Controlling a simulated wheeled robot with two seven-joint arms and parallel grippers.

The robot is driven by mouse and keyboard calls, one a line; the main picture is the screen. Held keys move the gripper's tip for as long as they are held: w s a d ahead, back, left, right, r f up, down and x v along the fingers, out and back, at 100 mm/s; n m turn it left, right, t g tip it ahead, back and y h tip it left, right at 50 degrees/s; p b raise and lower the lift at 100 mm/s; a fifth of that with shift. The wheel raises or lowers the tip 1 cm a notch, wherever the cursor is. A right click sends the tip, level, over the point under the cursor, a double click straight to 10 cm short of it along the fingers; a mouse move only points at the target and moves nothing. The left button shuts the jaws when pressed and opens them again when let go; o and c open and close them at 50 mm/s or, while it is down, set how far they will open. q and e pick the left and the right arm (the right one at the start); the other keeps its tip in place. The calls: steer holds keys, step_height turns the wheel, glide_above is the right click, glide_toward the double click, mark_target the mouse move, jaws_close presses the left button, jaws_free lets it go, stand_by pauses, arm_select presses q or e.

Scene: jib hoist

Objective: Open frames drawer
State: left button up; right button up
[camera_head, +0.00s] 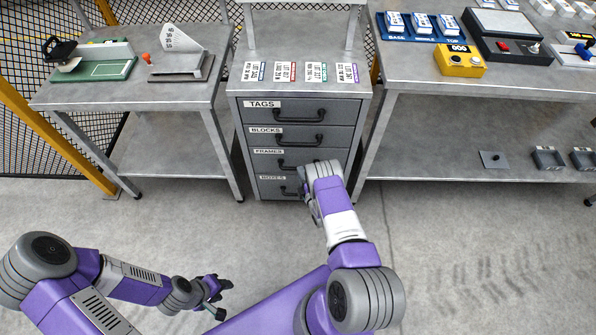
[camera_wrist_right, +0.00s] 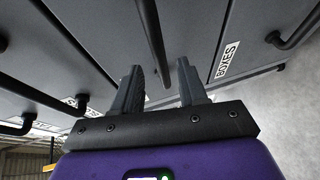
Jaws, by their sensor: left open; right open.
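The frames drawer (camera_head: 267,163) is the third one down in the grey cabinet and looks shut. Its dark bar handle (camera_head: 284,164) is partly hidden behind my right gripper (camera_head: 306,180). In the right wrist view, that gripper (camera_wrist_right: 161,88) is open. A dark handle bar (camera_wrist_right: 153,40) runs down between its two fingers, with gaps on both sides. The drawer labelled BOXES lies to the right of that bar. My left gripper (camera_head: 217,297) is open and empty, low over the floor, well away from the cabinet.
The tags drawer (camera_head: 310,111), blocks drawer (camera_head: 279,139) and bottom drawer (camera_head: 267,188) are shut. Labelled cards lie on the cabinet top. Workbenches (camera_head: 80,94) and (camera_head: 430,83) stand on both sides. The floor (camera_head: 470,250) in front is clear apart from my arms.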

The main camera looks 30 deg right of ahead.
steer(key=shift+b+x, duration=0.75)
steer(key=shift+x, duration=1.5)
steer(key=shift+c, duration=0.3)
jaws_close()
